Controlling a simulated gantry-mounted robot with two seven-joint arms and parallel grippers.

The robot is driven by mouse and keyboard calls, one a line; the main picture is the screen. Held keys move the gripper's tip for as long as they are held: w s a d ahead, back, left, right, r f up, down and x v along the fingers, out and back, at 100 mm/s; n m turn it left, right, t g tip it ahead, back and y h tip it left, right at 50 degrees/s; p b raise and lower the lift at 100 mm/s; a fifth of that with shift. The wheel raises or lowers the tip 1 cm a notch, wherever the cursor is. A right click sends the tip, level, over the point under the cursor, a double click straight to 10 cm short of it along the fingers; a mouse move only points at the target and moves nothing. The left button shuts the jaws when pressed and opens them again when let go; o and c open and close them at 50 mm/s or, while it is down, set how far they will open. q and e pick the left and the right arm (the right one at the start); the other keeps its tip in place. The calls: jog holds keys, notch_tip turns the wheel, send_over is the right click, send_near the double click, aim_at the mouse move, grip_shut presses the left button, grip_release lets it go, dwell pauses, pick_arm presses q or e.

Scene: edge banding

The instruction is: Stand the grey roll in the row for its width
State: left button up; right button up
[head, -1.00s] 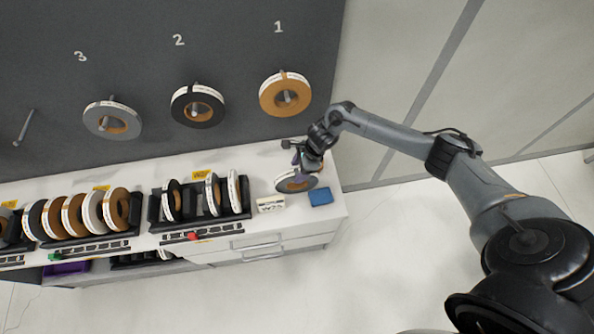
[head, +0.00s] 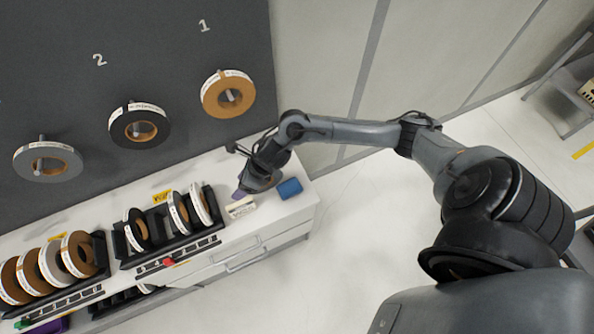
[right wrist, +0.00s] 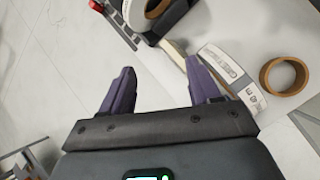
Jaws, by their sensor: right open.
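My right gripper (head: 240,194) is low over the right end of the white counter. In the right wrist view its two purple fingers (right wrist: 160,66) are apart, with nothing held between them. In the head view my gripper and forearm hide the roll. A black rack (head: 126,256) on the counter holds three standing rolls, and another rack (head: 103,255) to its left holds several. My left gripper is not in view.
A cream block (head: 241,207) sits beside my right gripper and a blue box (head: 290,187) to its right. Rolls hang on wall pegs: brown (head: 228,94), black (head: 140,126) and grey (head: 48,161). Open floor lies in front of the counter.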

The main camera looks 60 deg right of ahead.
jog(key=s+a+r+m+t+h, duration=0.1)
jog(key=s+a+m, duration=0.25)
jog(key=m, duration=0.45)
jog(key=s+a+r+m+t, duration=0.15)
jog(key=a+m, duration=0.25)
jog(key=m, duration=0.4)
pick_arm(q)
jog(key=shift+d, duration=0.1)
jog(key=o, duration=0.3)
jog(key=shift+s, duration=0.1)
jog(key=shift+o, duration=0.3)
pick_arm(e)
jog(key=s+d+m+g+h, duration=0.1)
jog(key=s+d+m+g, duration=0.1)
jog(key=s+m, duration=0.6)
jog(key=s+d+m+g+h, duration=0.2)
jog(key=s+d+m, duration=0.2)
jog(key=m, duration=1)
jog(key=s, duration=0.3)
jog(key=shift+s+d+r, duration=0.25)
jog(key=shift+s, duration=0.1)
